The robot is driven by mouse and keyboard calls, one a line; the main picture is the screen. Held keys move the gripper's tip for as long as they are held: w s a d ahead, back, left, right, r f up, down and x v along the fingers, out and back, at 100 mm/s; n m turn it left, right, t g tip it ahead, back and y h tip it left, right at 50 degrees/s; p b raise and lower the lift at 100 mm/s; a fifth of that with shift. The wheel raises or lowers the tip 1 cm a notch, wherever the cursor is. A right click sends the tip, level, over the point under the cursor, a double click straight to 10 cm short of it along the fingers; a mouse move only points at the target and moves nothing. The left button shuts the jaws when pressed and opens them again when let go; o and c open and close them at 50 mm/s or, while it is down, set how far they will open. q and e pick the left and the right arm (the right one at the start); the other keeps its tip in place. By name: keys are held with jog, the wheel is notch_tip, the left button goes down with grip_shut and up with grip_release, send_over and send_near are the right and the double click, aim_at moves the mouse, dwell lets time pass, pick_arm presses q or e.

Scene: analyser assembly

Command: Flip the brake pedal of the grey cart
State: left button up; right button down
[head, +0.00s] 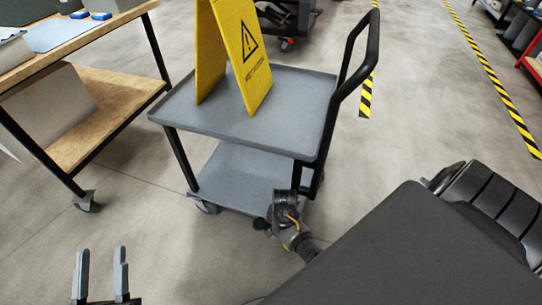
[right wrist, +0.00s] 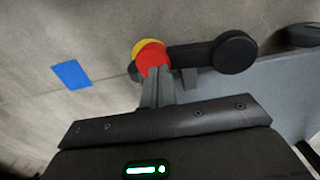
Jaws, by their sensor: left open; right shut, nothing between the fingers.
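The grey cart (head: 290,95) stands in the middle of the head view, with a black push handle (head: 368,55) on its right side. In the right wrist view a red disc (right wrist: 152,56) with a yellow one behind it sits at the end of a black bar (right wrist: 205,52); this looks like the brake pedal. My right gripper (right wrist: 156,80) is shut and empty, its tips right at the red disc; contact is unclear. In the head view my right wrist (head: 290,228) is beside the cart's near right corner, hiding the pedal. My left gripper (head: 101,272) is open and empty, low at the left.
A yellow warning sign (head: 243,55) stands on the cart's top shelf. A wooden workbench (head: 118,92) on a wheeled black frame stands at the left. A blue patch (right wrist: 72,75) lies on the floor. Open floor lies right of the cart, with black-and-yellow tape (head: 500,85).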

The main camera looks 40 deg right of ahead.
jog(key=shift+r+p, duration=0.45)
jog(key=shift+r, duration=0.1)
jog(key=shift+r+p, duration=0.35)
jog(key=shift+p, duration=0.15)
jog(key=shift+r, duration=0.15)
jog(key=shift+r+p, duration=0.3)
jog(key=shift+p, duration=0.25)
pick_arm(q)
jog(key=shift+a+f+n+g+y+p, duration=0.4)
jog(key=shift+a+f+g+y, duration=1.15)
jog(key=shift+f, duration=1.5)
jog(key=shift+a+f+n+g+y+p, duration=0.15)
jog(key=shift+a+f+n+g+y, duration=0.6)
jog(key=shift+f+g+y, duration=1.45)
pick_arm(e)
jog(key=shift+r, duration=0.45)
jog(key=shift+r+p, duration=0.35)
jog(key=shift+p, duration=0.1)
jog(key=shift+r+p, duration=0.35)
jog(key=shift+p, duration=0.05)
pick_arm(q)
jog(key=s+a+f+n+g+y+p, duration=0.1)
jog(key=s+a+f+g+y, duration=0.1)
jog(key=s+a+f+g, duration=0.6)
jog(key=shift+s+f+n+y+p, duration=0.15)
jog(key=shift+s+n+y+p, duration=0.2)
jog(key=shift+s, duration=0.55)
pick_arm(e)
jog(key=shift+r, duration=0.6)
